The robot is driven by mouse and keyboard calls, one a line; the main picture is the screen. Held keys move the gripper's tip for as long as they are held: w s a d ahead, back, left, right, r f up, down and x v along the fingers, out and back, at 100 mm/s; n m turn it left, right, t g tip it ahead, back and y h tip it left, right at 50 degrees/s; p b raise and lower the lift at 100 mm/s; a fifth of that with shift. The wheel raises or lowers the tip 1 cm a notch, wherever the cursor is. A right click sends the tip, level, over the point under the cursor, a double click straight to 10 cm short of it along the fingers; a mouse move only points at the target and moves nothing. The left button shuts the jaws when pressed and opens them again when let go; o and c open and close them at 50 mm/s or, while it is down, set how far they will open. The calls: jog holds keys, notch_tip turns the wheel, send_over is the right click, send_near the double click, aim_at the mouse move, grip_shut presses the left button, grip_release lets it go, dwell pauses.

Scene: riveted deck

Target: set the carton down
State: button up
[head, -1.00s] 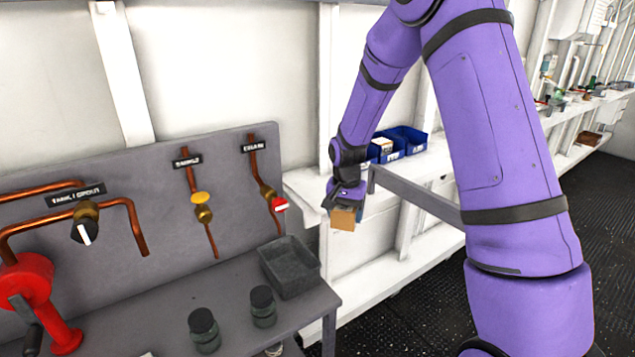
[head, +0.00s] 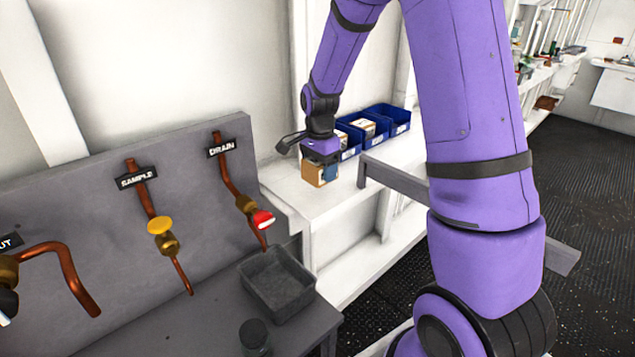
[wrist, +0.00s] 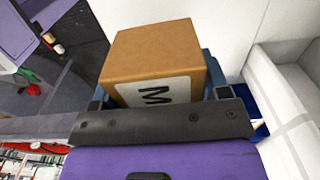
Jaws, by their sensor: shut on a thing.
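The carton is a small brown box (head: 318,173) with a white label. In the wrist view the carton (wrist: 155,58) fills the upper middle, and its label shows a dark letter M. My gripper (head: 320,160) is shut on it, one finger on each side. In the head view the carton hangs below my gripper, over or at the near left part of the white shelf (head: 290,190). I cannot tell whether its underside touches the shelf.
Blue bins (head: 385,125) stand on the shelf just right of my gripper, with boxes in some. A grey rail (head: 400,180) runs in front of the shelf. The grey bench at left holds a dark tray (head: 277,283), a jar (head: 254,336) and copper pipes with valves.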

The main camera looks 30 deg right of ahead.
aim_at(319, 193)
jog(key=shift+f, duration=2.2)
jog(key=shift+f, duration=0.15)
jog(key=o, duration=1.1)
